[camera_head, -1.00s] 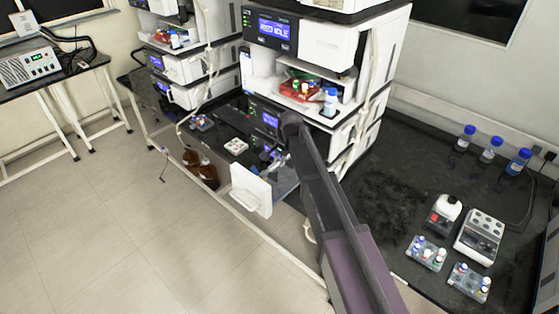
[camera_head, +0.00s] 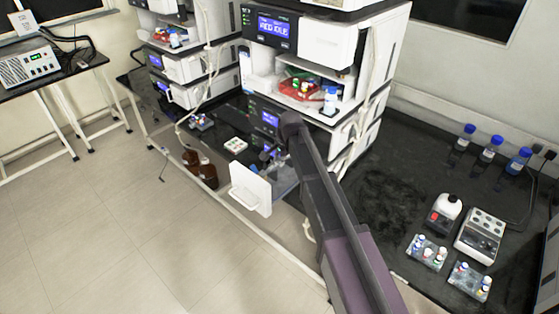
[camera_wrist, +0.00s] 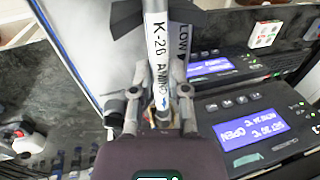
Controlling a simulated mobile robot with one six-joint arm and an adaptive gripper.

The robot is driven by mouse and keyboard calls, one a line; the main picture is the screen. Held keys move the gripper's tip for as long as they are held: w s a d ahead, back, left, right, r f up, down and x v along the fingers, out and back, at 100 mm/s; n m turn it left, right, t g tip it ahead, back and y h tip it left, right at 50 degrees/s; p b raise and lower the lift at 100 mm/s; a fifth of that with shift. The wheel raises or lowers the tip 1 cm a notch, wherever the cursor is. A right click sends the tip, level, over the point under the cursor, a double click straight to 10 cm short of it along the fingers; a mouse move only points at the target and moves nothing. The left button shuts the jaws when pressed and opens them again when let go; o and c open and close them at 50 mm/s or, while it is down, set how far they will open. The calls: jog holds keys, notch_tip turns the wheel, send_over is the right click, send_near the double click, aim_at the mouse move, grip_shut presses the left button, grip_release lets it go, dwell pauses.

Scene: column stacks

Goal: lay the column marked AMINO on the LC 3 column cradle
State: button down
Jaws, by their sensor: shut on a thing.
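The column marked AMINO (camera_wrist: 156,45) is a white-labelled tube reading "K-20 AMINO", with flow marking beside it in the wrist view. My gripper (camera_wrist: 150,100) is shut on it, with one finger on each side. In the head view my gripper (camera_head: 268,156) is small and dark, over the open drawer with the white front (camera_head: 250,190), low in the middle stack. The column is too small to make out there. I cannot pick out the LC 3 cradle or its mark in either view.
A lit panel (camera_wrist: 248,128) reading OPEN lies right of my gripper in the wrist view. Brown bottles (camera_head: 203,168) stand left of the drawer. A small white rack (camera_head: 236,145) lies on the bench behind.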

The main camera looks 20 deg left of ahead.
jog(key=shift+f, duration=0.25)
jog(key=c, duration=0.5)
grip_release()
jog(key=shift+c, duration=0.2)
jog(key=shift+r, duration=0.2)
